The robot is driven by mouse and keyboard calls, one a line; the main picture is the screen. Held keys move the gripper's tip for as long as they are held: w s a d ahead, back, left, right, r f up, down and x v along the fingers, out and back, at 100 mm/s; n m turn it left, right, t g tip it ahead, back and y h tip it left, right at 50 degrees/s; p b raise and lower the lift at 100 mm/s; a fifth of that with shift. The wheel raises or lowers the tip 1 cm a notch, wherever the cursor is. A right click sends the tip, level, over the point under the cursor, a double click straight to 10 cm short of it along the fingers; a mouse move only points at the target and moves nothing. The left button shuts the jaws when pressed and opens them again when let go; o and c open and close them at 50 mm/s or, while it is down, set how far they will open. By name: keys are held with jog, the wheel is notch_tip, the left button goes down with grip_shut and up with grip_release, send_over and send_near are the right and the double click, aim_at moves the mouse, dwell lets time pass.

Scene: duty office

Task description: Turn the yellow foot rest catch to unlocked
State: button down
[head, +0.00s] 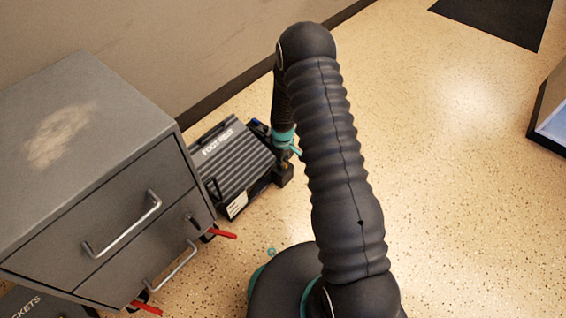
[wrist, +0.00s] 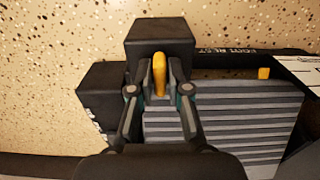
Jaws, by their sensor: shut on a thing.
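The foot rest (head: 238,168) is a dark, ribbed slab with lettering on the floor beside the grey cabinet. Its ribbed top (wrist: 240,120) also shows in the wrist view. The yellow catch (wrist: 159,72) is a short lever standing against a black block at the foot rest's edge. My gripper (wrist: 159,88) is shut on the yellow catch, with one finger on each side of it. The catch's lower end is hidden between the fingers. In the head view my arm hides much of the gripper, and only a small yellow spot shows there.
A grey drawer cabinet (head: 90,125) stands close on the left, with red levers (head: 222,234) near its base. The wall is behind. Speckled floor is free on the right, with a dark mat (head: 497,18) beyond.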

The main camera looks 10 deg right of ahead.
dwell(0.3)
jog(key=c, duration=1.1)
grip_release()
notch_tip(320, 180, up, 12)
